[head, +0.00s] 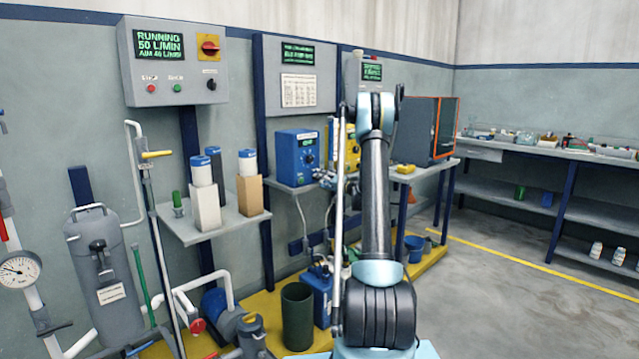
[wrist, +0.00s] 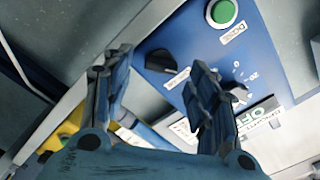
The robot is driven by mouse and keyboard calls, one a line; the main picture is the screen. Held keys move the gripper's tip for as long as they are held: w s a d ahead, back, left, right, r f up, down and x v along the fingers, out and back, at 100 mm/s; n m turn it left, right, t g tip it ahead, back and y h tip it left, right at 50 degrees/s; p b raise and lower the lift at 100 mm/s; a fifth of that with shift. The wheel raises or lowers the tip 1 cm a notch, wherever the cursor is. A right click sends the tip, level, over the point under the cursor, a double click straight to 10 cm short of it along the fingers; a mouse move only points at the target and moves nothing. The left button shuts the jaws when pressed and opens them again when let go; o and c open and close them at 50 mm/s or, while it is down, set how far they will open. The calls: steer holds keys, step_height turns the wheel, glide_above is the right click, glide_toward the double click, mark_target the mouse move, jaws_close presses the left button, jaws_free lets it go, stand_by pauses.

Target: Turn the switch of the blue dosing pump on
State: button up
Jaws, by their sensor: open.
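The blue dosing pump (head: 295,158) stands on a wall shelf left of my arm in the head view. In the wrist view its blue front (wrist: 268,50) shows tilted, close ahead. A black knob (wrist: 158,61) with a small white label beside it shows between my fingertips. A green button (wrist: 222,12) labelled DOSE is above right. A second dark dial with a number scale is partly hidden by the right finger. A display with green letters, seemingly starting "OF", is lower right. My gripper (wrist: 160,58) is open and empty; contact with the knob cannot be told.
A yellow device (head: 350,150) stands right of the blue pump, partly behind my arm. Blue-capped bottles stand on a shelf (head: 180,232) to the left. A green bin (head: 297,315) stands below on the yellow platform. Open floor lies to the right.

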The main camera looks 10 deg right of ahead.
steer(key=shift+x, duration=0.95)
